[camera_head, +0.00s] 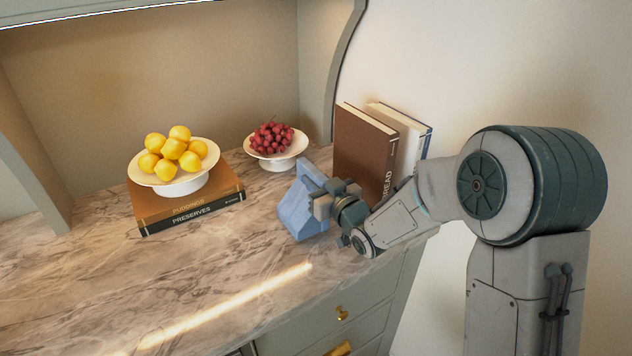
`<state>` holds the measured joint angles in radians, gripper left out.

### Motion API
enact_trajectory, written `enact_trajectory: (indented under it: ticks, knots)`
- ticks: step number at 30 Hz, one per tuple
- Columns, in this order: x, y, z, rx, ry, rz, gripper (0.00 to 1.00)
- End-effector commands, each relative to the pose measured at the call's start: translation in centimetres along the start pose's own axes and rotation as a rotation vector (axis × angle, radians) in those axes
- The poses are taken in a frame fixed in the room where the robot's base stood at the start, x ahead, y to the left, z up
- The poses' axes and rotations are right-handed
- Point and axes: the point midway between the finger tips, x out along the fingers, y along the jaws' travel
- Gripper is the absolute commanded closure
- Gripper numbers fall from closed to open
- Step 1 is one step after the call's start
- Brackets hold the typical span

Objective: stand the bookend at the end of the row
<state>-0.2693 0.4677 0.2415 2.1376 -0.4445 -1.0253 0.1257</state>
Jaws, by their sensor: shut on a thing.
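The blue bookend (297,208) is at the marble counter near its right end. My gripper (322,203) is shut on its right side. I cannot tell whether its base touches the marble. The row of upright books stands just behind and to the right: a brown book (358,145) with "BREAD" on its spine, and a paler book with a dark blue edge (417,131) beyond it. The bookend is to the left of the brown book. My gripper and wrist hide the lower part of the row and part of the bookend.
A white bowl of yellow fruit (197,184) sits on two flat books (192,213) at the left. A white stand of red grapes (276,163) is behind the bookend. The marble counter (150,290) is clear at the front left. A wall bounds the right.

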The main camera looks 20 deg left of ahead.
Motion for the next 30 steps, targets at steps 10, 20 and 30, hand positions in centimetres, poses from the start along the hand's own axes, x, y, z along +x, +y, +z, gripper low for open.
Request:
enact_trajectory:
  ticks: [10,20,30]
  knots:
    - [0.0,0.03,0.44,-0.002,0.006,0.001,1.0]
    - [-0.05,0.02,0.93,-0.001,0.001,0.001,0.56]
    - [-0.05,0.03,0.59,-0.001,0.0,0.001,0.56]
